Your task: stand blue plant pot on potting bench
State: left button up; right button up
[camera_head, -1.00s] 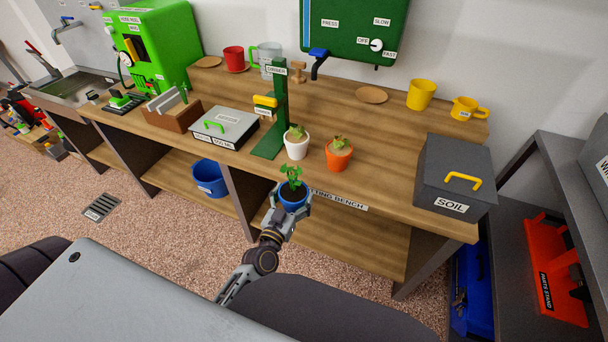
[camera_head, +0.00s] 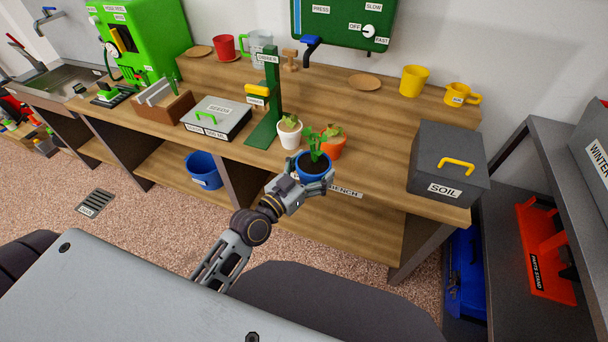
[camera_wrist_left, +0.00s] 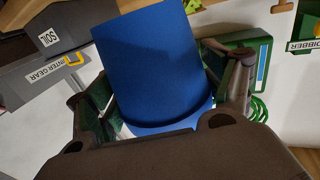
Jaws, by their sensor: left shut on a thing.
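The blue plant pot (camera_head: 313,171) holds a green plant and is in my left gripper (camera_head: 312,180), near the front edge of the potting bench (camera_head: 370,140). It looks upright in the head view. I cannot tell whether it touches the bench; it overlaps the front edge in the picture. In the left wrist view the blue pot (camera_wrist_left: 150,60) fills the middle, with the fingers of my left gripper (camera_wrist_left: 165,95) on either side of it. My right gripper does not show.
A white pot (camera_head: 289,135) and an orange pot (camera_head: 332,147) stand just behind the held pot. The green dibber stand (camera_head: 270,95) is to the left, the grey soil box (camera_head: 448,165) to the right. Bare bench top lies between orange pot and soil box.

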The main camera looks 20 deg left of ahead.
pick_arm(q)
jog(key=d+r+m+g+h, duration=0.3)
jog(key=d+r+h, duration=0.2)
jog(key=r, duration=0.5)
jog(key=shift+s+d+r+m, duration=0.15)
jog(key=shift+s+d+m, duration=0.2)
jog(key=shift+d, duration=0.6)
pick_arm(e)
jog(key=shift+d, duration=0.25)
pick_arm(q)
jog(key=shift+w, duration=0.1)
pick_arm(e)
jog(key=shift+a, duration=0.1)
